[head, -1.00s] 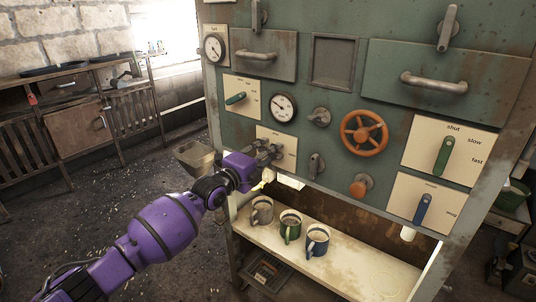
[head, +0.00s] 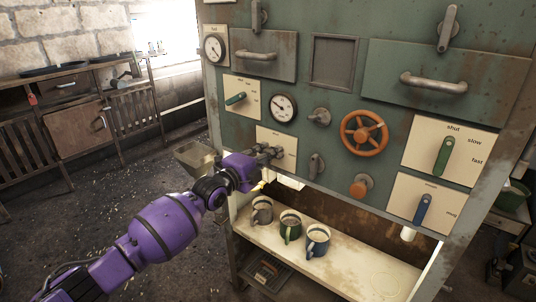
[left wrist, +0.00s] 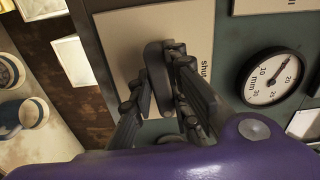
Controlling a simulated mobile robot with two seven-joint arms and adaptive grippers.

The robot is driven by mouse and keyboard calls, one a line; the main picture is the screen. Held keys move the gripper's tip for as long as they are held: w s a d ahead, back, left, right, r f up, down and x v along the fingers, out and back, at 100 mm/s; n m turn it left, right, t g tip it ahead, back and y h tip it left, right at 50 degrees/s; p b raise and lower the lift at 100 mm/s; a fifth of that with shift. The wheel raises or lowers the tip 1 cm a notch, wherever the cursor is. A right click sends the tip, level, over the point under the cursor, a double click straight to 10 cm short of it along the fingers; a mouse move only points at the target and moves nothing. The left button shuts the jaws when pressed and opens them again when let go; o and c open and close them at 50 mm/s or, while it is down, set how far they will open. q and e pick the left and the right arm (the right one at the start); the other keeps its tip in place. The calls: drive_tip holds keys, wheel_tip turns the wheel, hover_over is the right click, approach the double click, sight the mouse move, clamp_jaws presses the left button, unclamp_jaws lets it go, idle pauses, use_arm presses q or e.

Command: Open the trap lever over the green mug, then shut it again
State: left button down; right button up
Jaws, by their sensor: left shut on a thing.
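The lever (left wrist: 154,72) is a dark grey handle on a cream plate (head: 282,137) marked "shut", low on the green cabinet front. My left gripper (head: 268,153) is shut on this lever; in the left wrist view its fingers (left wrist: 160,85) sit on either side of the handle. The green mug (head: 290,228) stands upright on the shelf below, between a grey-brown mug (head: 262,211) and a blue mug (head: 317,241). The gripper partly hides the lever in the head view. My right gripper is not in view.
An orange handwheel (head: 364,134), a grey knob (head: 316,166) and an orange knob (head: 360,187) sit right of the lever. A round gauge (head: 283,108) is above it. The right part of the shelf (head: 372,272) is bare.

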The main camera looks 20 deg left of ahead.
use_arm(q)
drive_tip(key=n, duration=0.7)
drive_tip(key=shift+n, duration=0.4)
drive_tip(key=n, duration=0.6)
drive_tip(key=shift+d, duration=0.15)
drive_tip(key=shift+n, duration=1.5)
drive_tip(key=c, duration=1.7)
unclamp_jaws()
drive_tip(key=shift+f, duration=0.15)
drive_tip(key=shift+s, duration=0.1)
